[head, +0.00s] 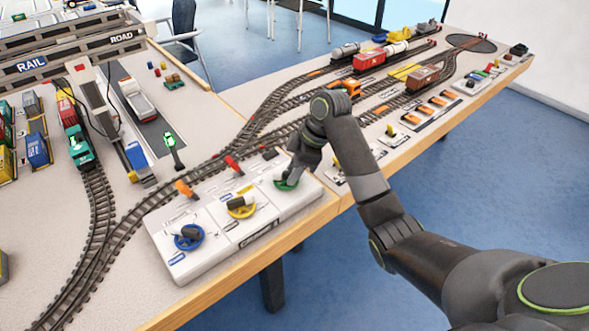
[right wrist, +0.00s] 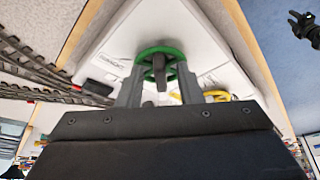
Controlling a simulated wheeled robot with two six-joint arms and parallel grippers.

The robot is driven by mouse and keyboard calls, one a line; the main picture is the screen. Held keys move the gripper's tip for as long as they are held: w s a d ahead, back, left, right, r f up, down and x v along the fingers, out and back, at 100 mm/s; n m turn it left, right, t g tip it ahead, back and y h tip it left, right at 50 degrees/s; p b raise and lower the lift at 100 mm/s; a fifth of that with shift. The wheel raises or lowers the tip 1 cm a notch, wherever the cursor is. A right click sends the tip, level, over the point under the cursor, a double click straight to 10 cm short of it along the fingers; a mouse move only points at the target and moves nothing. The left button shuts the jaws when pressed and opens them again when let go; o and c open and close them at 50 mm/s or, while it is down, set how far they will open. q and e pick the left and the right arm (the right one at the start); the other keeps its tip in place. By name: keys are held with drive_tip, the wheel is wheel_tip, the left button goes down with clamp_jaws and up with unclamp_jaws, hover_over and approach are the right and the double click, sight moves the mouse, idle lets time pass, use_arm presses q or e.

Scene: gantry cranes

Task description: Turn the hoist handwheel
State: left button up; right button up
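A white control panel (head: 178,262) at the table's front edge carries a blue handwheel (head: 188,237), a yellow handwheel (head: 241,207) and a green handwheel (head: 286,184). I cannot read which is the hoist wheel. My right gripper (head: 290,172) reaches down over the green handwheel. In the right wrist view, the open fingers (right wrist: 160,80) stand on either side of the green wheel (right wrist: 158,50), near its rim, with its dark middle bar between them. I cannot tell whether they touch. A small dark claw (right wrist: 303,25) at the upper right appears to be my left gripper.
Orange, red and black levers (head: 231,164) stand behind the wheels. Model tracks (head: 210,170) with trains run past the panel. The crane frame (head: 70,50) marked RAIL and ROAD stands at the left. Floor lies beyond the table's front edge.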

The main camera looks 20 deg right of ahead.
drive_tip(key=shift+c, duration=0.3)
clamp_jaws()
